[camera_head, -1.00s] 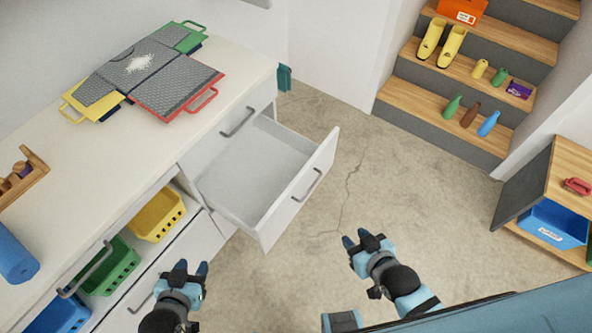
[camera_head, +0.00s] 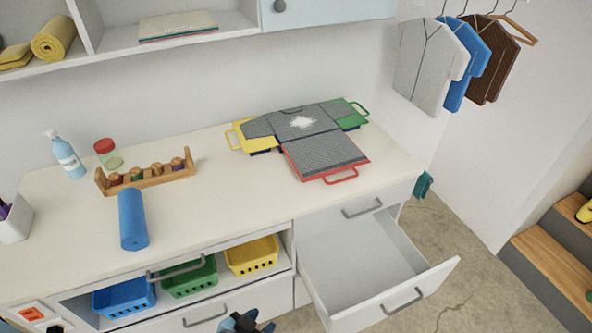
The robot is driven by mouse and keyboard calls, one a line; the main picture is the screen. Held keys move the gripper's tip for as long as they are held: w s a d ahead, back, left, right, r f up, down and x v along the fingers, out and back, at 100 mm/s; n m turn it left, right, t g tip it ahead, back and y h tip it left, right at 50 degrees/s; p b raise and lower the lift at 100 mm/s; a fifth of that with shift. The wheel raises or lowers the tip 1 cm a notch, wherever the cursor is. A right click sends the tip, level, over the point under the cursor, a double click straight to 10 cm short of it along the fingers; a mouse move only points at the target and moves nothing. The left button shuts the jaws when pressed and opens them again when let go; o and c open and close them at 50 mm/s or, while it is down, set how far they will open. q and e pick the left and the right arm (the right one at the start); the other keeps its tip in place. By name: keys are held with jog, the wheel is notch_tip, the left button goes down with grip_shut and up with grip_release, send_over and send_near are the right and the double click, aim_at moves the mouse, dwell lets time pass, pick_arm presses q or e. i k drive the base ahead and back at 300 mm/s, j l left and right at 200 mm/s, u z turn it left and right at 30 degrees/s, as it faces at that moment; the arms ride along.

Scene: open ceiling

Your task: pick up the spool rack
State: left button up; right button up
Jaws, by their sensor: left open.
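The spool rack (camera_head: 150,179) is a wooden holder with several dark and coloured spools in a row. It stands on the white counter, left of the middle, behind the blue roll and in front of a red-lidded jar. My left gripper (camera_head: 240,317) shows only in part at the bottom edge, low in front of the cabinet. It is open and well away from the rack. My right gripper is out of view.
A blue roll (camera_head: 132,219) lies in front of the rack. A spray bottle (camera_head: 65,156) and the jar (camera_head: 108,154) stand behind it. An empty drawer (camera_head: 365,262) juts out at the right. Folded grey pieces (camera_head: 325,156) cover the counter's right part.

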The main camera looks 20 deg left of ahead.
aim_at(105, 185)
jog(key=u, duration=1.75)
jog(key=j, duration=0.2)
